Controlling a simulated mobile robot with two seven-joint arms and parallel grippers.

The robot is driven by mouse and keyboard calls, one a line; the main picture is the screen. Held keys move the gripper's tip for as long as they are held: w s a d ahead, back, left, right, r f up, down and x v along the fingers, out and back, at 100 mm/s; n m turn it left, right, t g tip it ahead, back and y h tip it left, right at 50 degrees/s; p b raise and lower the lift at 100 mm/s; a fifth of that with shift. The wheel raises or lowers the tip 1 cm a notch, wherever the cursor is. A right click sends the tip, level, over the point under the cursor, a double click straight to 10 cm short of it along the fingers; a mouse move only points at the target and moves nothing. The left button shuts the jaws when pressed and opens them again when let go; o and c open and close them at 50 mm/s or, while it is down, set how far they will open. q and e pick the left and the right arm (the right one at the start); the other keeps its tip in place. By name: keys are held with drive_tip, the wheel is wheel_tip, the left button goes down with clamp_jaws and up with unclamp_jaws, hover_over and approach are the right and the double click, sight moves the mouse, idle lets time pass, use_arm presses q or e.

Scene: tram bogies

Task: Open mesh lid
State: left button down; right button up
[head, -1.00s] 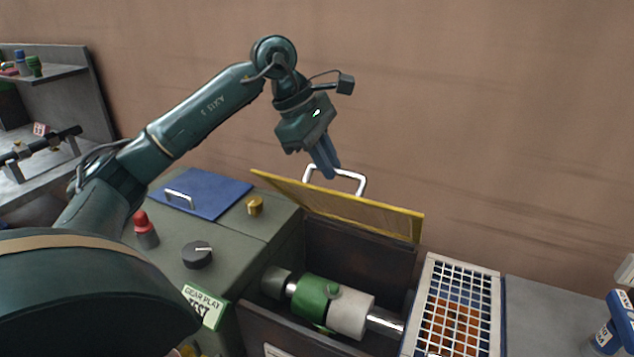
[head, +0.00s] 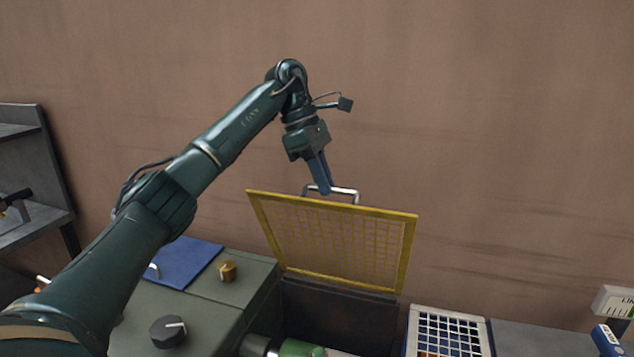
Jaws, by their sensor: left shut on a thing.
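The mesh lid (head: 335,240) has a yellow frame and stands raised, nearly upright, at the back of the dark box (head: 338,311). Its pale metal handle (head: 345,191) is at the lid's top edge. My left gripper (head: 324,189) has its blue fingers shut on the handle, coming down from above. Inside the box, the green part (head: 300,348) of a cylinder shows at the bottom edge of the view; the rest is cut off. My right gripper is not in view.
Left of the box is a grey-green cabinet with a brass knob (head: 228,270), a dark dial (head: 168,331) and a blue panel (head: 184,262). A white grid tray (head: 449,329) is to the right. A grey shelf (head: 30,215) stands far left.

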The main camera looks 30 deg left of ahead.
use_arm(q)
drive_tip(key=shift+w+a+f, duration=0.1)
drive_tip(key=shift+w+f, duration=0.05)
drive_tip(key=shift+f, duration=0.4)
drive_tip(key=c, duration=1.9)
unclamp_jaws()
drive_tip(key=o, duration=0.3)
drive_tip(key=shift+w+a+f, duration=0.15)
drive_tip(key=shift+w, duration=0.25)
drive_tip(key=shift+o, duration=0.7)
drive_tip(key=v, duration=1.3)
drive_tip(key=shift+r, duration=0.35)
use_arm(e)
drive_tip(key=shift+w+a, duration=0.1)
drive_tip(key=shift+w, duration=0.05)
use_arm(q)
drive_tip(key=shift+s, duration=0.15)
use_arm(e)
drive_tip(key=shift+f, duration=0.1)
